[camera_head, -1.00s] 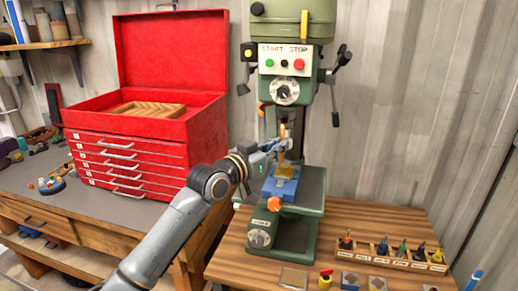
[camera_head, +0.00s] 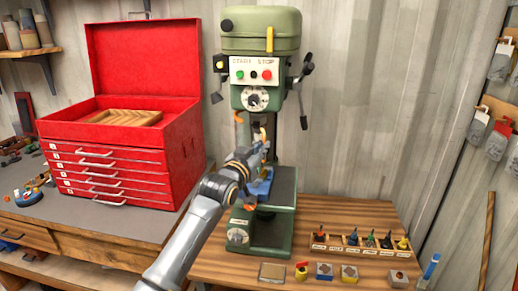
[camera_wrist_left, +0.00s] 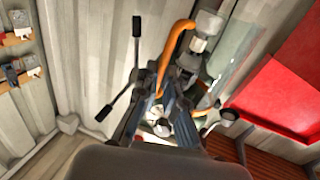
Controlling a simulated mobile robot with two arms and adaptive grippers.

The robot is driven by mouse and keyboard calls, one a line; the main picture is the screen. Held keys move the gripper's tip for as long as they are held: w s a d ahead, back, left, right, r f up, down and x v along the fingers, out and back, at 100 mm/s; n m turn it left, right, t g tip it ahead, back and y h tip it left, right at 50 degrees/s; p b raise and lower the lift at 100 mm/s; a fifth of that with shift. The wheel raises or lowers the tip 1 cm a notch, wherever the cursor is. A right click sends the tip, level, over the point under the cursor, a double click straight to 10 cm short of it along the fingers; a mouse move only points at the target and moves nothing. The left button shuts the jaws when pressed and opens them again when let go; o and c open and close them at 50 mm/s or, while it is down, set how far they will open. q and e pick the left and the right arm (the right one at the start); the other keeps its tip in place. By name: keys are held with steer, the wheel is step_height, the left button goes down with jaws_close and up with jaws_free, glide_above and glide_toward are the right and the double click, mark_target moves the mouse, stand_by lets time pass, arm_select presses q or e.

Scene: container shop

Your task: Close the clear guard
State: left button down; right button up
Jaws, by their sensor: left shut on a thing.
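The green drill press (camera_head: 260,45) stands on the wooden bench. My left gripper (camera_head: 262,146) is in front of its spindle area, above the blue vise (camera_head: 262,186). The clear guard shows in the left wrist view as a faint see-through panel (camera_wrist_left: 238,48), with a curved orange part (camera_wrist_left: 176,48) beside it. Some orange (camera_head: 238,118) also shows near the spindle in the head view. My left gripper (camera_wrist_left: 160,98) is shut on the guard's orange part; the exact contact is hard to see. The gripper hides much of the guard and spindle. My right gripper is out of view.
A red tool chest (camera_head: 120,140) with an open lid stands to the left of the press. A wooden bit holder (camera_head: 358,248) and several small blocks lie on the front of the bench. Feed handles (camera_head: 304,90) stick out at the press's right.

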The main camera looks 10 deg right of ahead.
arm_select(q)
steer(key=shift+s+d+f, duration=0.15)
steer(key=shift+d+f, duration=0.15)
steer(key=shift+f, duration=0.1)
steer(key=c, duration=1.6)
jaws_free()
steer(key=shift+o, duration=0.8)
steer(key=shift+s+d+r, duration=0.25)
steer(key=shift+r, duration=0.1)
steer(key=v, duration=1.2)
steer(key=shift+w, duration=0.1)
